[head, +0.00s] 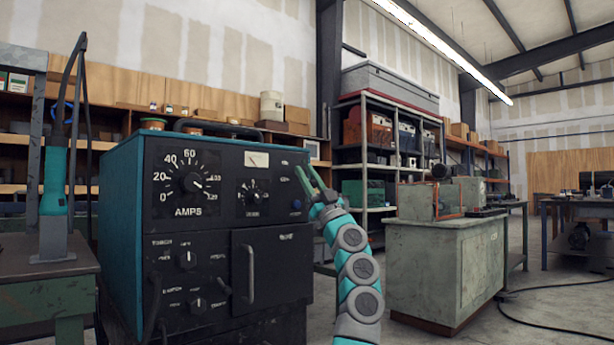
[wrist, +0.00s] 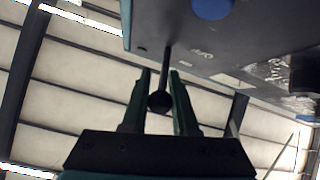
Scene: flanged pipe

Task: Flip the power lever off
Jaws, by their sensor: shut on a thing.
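The power lever (wrist: 167,62) is a thin dark rod with a round black knob at its end, standing out from the panel in the wrist view. My gripper (wrist: 162,82) has its two green fingers on either side of the lever, shut on it near the knob. In the head view my gripper (head: 313,181) is at the upper right of the black front panel of the teal power unit (head: 225,225). There the lever is too small and too covered by the fingers to make out.
A blue button (head: 296,204) is on the panel just below my gripper; it also shows at the top of the wrist view (wrist: 212,8). A grey-green cabinet (head: 440,265) stands to the right. A bench (head: 50,285) with a teal tool is at the left.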

